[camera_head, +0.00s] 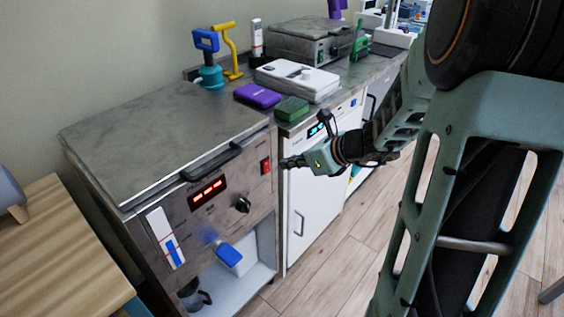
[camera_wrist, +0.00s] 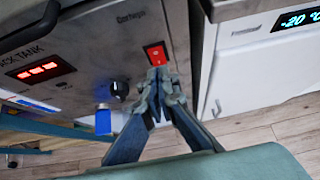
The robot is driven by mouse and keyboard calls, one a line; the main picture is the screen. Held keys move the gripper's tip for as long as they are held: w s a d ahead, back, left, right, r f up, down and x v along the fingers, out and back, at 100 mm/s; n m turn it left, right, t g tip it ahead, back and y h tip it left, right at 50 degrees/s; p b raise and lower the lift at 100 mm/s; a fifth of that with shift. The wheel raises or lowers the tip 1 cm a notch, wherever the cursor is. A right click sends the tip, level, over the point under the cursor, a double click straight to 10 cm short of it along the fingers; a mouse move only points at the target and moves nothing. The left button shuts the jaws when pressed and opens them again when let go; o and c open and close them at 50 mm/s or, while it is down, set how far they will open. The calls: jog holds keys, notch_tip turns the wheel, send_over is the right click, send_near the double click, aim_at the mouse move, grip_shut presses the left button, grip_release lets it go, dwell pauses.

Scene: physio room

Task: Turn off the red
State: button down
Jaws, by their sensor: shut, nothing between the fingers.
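A red rocker switch (camera_head: 265,166) sits on the metal front panel of the tank unit (camera_head: 165,140), near its right edge. It shows closer in the wrist view (camera_wrist: 155,54). My gripper (camera_head: 284,164) is shut and empty, just to the right of the switch in the head view. In the wrist view the fingertips (camera_wrist: 158,72) lie just below the switch in the picture, overlapping its lower edge. I cannot tell whether they touch it. The tank's red digital display (camera_head: 207,193) is lit, left of the switch.
A black knob (camera_head: 242,204) and a black lid handle (camera_head: 211,162) are on the tank unit. A white freezer (camera_head: 318,200) with a lit display stands to its right. A purple box (camera_head: 257,95) and green block (camera_head: 292,109) lie on top. Wooden floor is clear in front.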

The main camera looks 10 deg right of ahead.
jog(key=s+d+r+p, duration=0.2)
jog(key=s+d+r, duration=0.1)
jog(key=r, duration=0.4)
jog(key=shift+s, duration=0.55)
jog(key=shift+r, duration=0.1)
